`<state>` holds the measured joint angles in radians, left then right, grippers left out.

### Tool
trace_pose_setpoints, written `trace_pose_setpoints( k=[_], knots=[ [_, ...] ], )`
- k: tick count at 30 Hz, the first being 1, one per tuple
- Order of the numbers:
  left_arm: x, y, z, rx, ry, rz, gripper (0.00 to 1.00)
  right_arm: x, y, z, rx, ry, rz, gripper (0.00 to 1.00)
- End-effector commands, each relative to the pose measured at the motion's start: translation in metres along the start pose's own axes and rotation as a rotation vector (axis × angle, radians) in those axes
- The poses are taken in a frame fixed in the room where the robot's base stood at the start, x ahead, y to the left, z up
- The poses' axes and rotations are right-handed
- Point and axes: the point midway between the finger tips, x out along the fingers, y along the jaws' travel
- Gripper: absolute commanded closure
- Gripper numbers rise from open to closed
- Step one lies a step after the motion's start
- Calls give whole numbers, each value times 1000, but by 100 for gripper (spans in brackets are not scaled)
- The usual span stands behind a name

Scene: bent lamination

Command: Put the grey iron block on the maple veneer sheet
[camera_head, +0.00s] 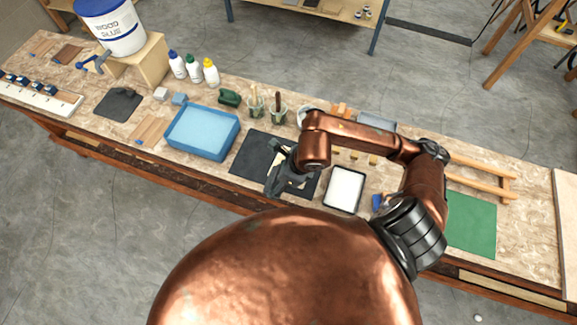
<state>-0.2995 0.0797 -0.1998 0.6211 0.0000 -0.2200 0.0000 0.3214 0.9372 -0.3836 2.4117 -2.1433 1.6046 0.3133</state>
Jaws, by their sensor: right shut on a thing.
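My right gripper (278,180) reaches down over the dark mat (250,157) in the middle of the bench. It is shut on a small grey thing, which looks like the grey iron block (272,186); the fingers hide much of it. A small pale patch, perhaps the maple veneer sheet (297,188), shows beside the gripper on the mat. I cannot tell whether the block touches it. My left gripper is not in view.
A blue tray (203,133) stands left of the mat, and a black-rimmed white tray (345,189) stands right of it. Cups with brushes (277,108) and glue bottles (194,68) stand behind. A green mat (471,224) lies at the right.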

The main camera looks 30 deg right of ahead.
Motion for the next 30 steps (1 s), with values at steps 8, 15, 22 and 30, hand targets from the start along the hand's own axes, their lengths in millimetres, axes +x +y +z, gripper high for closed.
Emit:
trace_pose_setpoints(
  k=[8, 15, 22, 30],
  knots=[
    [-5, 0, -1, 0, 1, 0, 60, 16, -46, -11, 13, 2, -5, 92],
    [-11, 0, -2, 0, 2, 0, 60, 35, -93, -20, 13, 0, -5, 92],
    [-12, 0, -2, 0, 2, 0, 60, 68, -120, -35, 10, -2, -3, 92],
    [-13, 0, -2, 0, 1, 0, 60, 82, -133, -40, 6, -4, -3, 92]
  ],
)
